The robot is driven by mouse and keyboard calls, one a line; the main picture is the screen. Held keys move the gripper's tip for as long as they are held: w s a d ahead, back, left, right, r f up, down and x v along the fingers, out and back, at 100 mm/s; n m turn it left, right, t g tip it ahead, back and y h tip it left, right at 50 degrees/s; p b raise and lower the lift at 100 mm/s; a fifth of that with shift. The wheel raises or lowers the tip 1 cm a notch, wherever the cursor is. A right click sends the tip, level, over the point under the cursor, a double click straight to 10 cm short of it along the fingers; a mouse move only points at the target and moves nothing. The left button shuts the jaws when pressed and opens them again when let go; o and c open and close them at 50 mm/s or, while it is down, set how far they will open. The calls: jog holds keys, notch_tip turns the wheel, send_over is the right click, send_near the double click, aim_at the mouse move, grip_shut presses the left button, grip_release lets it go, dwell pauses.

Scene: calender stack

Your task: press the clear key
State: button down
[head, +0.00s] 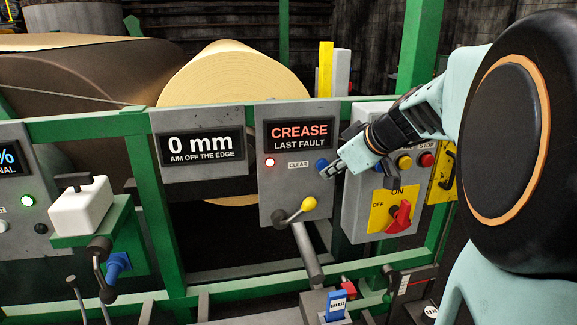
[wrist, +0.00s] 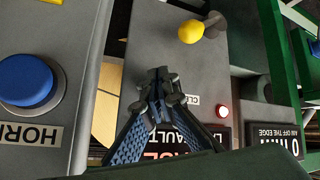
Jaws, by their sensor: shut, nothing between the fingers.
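The clear key (head: 321,163) is a small blue button on the grey panel, just right of the CLEAR label (head: 298,164). Above it a display (head: 299,134) reads CREASE, LAST FAULT. My gripper (head: 331,171) is shut and empty, its fingertips at the key's lower right in the head view. I cannot tell whether they touch it. In the wrist view my fingers (wrist: 160,76) point at the panel and hide the key. Part of the CLEAR label (wrist: 193,99) shows beside them.
A red lamp (head: 270,162) is lit left of the label. A yellow-knobbed lever (head: 308,204) sticks out below the key. The box to the right carries a blue HORN button (wrist: 28,80) and a red rotary switch (head: 400,217). Green frame rails surround the panels.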

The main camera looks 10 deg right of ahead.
jog(key=shift+w, duration=0.1)
jog(key=shift+w+b, duration=0.3)
jog(key=shift+w, duration=0.05)
jog(key=shift+w, duration=0.45)
dwell(0.8)
jog(key=shift+s+b, duration=0.9)
jog(key=shift+b, duration=0.1)
